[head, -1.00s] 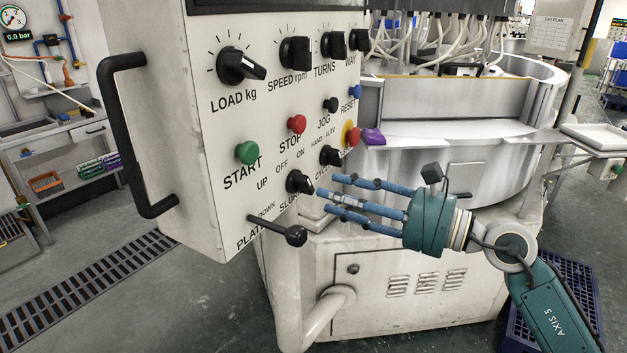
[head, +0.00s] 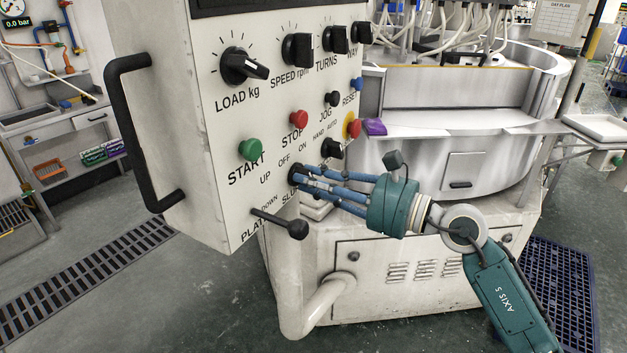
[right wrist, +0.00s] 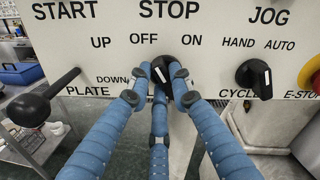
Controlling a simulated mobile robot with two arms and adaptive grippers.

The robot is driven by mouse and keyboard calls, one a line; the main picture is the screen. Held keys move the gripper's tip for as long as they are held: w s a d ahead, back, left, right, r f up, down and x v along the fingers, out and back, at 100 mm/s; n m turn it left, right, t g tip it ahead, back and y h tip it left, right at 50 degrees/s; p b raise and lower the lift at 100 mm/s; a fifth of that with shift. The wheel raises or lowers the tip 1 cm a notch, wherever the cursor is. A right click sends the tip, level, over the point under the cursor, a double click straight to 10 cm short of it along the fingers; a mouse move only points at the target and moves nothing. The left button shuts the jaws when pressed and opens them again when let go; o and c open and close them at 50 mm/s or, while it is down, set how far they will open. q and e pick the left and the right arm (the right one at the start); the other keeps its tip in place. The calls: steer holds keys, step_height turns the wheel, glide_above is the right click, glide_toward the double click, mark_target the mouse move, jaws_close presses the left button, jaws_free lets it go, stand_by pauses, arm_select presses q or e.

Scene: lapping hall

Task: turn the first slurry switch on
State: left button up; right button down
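The slurry switch is a small black rotary knob (right wrist: 163,88) under the words OFF and ON on the pale control panel (head: 215,125). My left gripper is not in view.
The black plate lever (head: 280,224) sticks out just below left of the knob. The cycle knob (head: 331,149) and the red emergency stop (head: 354,129) with a purple object (head: 375,127) are close by on the right. Green start (head: 250,150) and red stop (head: 299,118) buttons sit above.

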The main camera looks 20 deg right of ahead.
steer(key=shift+m, duration=0.3)
steer(key=m+p, duration=0.2)
steer(key=m, duration=0.1)
steer(key=m+p, duration=0.5)
steer(key=m, duration=0.1)
steer(key=shift+w+d+r+m+p, duration=0.2)
steer(key=shift+r+m+p, duration=0.1)
steer(key=shift+r+p, duration=0.1)
steer(key=shift+f+m+p, duration=0.1)
steer(key=shift+m+p, duration=0.6)
steer(key=shift+m, duration=0.2)
steer(key=c, duration=1.5)
jaws_free()
steer(key=shift+d, duration=0.1)
steer(key=shift+c, duration=0.2)
